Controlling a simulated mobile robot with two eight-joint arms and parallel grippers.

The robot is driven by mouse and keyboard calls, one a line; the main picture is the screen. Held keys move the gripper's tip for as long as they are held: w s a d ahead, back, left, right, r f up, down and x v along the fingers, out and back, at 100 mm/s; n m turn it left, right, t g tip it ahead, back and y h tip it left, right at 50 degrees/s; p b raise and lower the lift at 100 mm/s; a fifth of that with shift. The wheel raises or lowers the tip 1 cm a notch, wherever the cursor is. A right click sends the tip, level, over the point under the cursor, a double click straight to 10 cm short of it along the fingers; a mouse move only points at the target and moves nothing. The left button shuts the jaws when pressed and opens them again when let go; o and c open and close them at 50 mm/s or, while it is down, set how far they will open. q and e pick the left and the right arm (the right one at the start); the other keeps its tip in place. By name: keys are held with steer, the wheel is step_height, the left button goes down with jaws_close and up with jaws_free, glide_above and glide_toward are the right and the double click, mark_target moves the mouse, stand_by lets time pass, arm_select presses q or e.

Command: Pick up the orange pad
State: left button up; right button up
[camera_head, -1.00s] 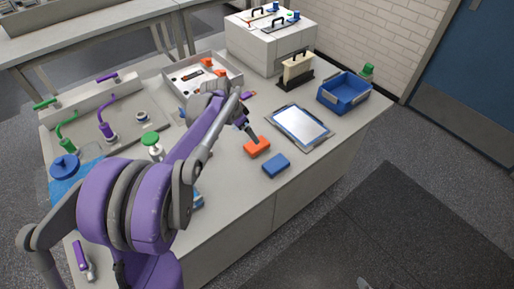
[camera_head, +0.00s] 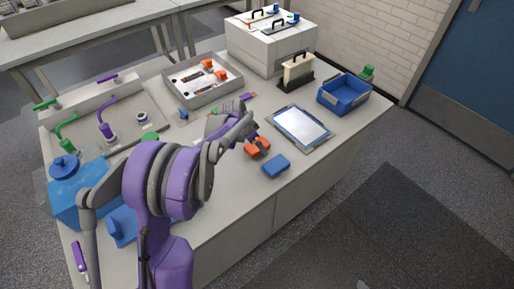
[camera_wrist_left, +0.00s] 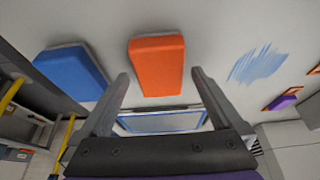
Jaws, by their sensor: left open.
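The orange pad (camera_head: 252,149) lies on the table beside the blue pad, partly hidden by my gripper in the head view. In the left wrist view the orange pad (camera_wrist_left: 156,64) lies just beyond and between the fingertips, with a pale layer along its far edge. My left gripper (camera_wrist_left: 160,82) is open and empty, its fingers spread on either side of the pad's near end. In the head view the left gripper (camera_head: 258,142) is over the pad. I cannot tell whether it touches the pad. My right gripper is not in view.
A blue pad (camera_head: 276,166) lies close to the right, also in the left wrist view (camera_wrist_left: 73,73). A framed tablet-like panel (camera_head: 300,126) lies behind. A blue bin (camera_head: 345,92) and a grey tray (camera_head: 204,91) stand farther back. A blue scribble (camera_wrist_left: 257,63) marks the tabletop.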

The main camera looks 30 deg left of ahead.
arm_select(q)
steer(key=shift+f, duration=0.25)
stand_by(0.3)
steer(key=shift+c, duration=0.3)
steer(key=c, duration=1.3)
step_height(320, 180, up, 11)
steer(key=shift+f+p, duration=0.2)
steer(key=shift+p, duration=0.25)
steer(key=shift+c, duration=0.2)
steer(key=o, duration=0.7)
steer(key=c, duration=0.5)
steer(key=shift+o, duration=0.2)
steer(key=shift+f, duration=0.1)
